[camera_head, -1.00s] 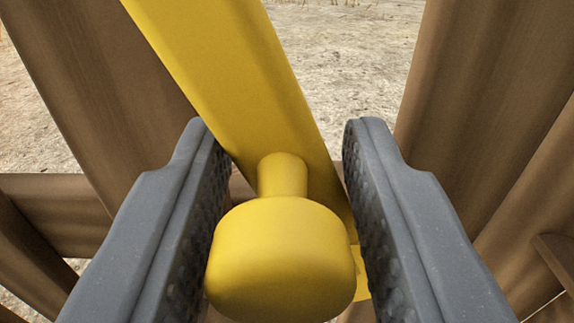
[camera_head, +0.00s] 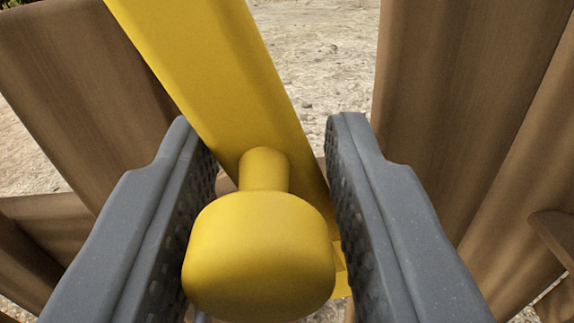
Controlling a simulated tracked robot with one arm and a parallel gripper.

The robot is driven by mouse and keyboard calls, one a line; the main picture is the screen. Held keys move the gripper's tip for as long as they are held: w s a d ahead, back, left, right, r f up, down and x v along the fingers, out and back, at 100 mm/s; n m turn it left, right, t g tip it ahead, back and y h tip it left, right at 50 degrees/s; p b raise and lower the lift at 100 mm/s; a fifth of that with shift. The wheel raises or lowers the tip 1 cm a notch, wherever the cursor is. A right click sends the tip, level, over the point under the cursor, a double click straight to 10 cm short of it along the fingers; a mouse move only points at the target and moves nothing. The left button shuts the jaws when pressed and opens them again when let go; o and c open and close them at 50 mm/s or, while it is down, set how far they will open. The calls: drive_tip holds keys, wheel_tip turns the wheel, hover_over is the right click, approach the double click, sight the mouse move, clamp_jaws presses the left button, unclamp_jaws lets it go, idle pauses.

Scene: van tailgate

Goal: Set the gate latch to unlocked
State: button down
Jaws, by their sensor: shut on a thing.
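The gate latch is a yellow bar (camera_head: 205,65) that runs from the upper left down toward the middle of the view. A yellow knob (camera_head: 260,260) on a short stem sticks out from the bar toward the camera. My gripper (camera_head: 270,150) has its two grey fingers on either side of the knob and is shut on it. The lower end of the bar is mostly hidden behind the knob and the right finger.
Brown wooden gate boards stand on the left (camera_head: 85,85) and on the right (camera_head: 450,90). A wooden rail (camera_head: 45,225) shows at the lower left. Pale dry ground (camera_head: 325,60) shows through the gap behind the bar.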

drive_tip(key=c, duration=1.2)
unclamp_jaws()
drive_tip(key=shift+a, duration=0.65)
drive_tip(key=shift+c, duration=0.2)
drive_tip(key=shift+d, duration=0.3)
drive_tip(key=shift+s, duration=0.85)
drive_tip(key=s+a+p, duration=0.1)
drive_tip(key=s+p, duration=0.1)
drive_tip(key=s, duration=1)
drive_tip(key=shift+f+p, duration=0.15)
drive_tip(key=shift+p, duration=0.15)
drive_tip(key=shift+a, duration=0.1)
